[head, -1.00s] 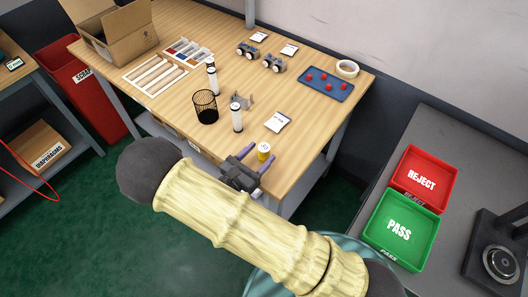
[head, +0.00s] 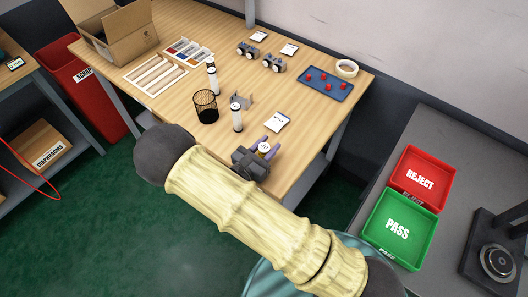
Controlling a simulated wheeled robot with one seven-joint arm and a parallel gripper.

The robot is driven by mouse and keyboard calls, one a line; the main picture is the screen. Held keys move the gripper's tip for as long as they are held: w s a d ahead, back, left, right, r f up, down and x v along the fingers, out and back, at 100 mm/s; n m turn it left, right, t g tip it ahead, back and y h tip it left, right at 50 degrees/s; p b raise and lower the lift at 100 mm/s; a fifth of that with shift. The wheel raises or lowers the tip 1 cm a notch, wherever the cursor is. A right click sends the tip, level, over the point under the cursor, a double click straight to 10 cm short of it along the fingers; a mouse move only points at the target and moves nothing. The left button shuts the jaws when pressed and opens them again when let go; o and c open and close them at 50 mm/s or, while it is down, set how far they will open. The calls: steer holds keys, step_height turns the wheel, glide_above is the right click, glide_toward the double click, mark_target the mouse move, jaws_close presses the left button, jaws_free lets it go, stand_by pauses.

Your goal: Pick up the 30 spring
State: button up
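A short yellow cylinder with a pale, marked top (head: 264,148) stands at the table's front right edge; its mark is too small to read, so I cannot tell whether it is the 30 spring. My gripper (head: 270,145) has its two purple fingers on either side of this cylinder, apart from each other. They look open, with no clear grip on it. The cylinder's lower part is hidden by my gripper. Two white upright cylinders with dark ends stand farther left, one near the front (head: 237,117) and one behind (head: 212,80).
A black mesh cup (head: 205,107) and a grey bracket (head: 242,100) stand left of my gripper. A white card (head: 277,122) lies just behind it. A blue tray (head: 325,85) with red pieces is farther back. The table's front edge runs under my gripper.

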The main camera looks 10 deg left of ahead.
steer(key=c, duration=0.5)
steer(key=shift+r, duration=0.1)
step_height(320, 180, up, 10)
steer(key=shift+f, duration=0.1)
stand_by(0.6)
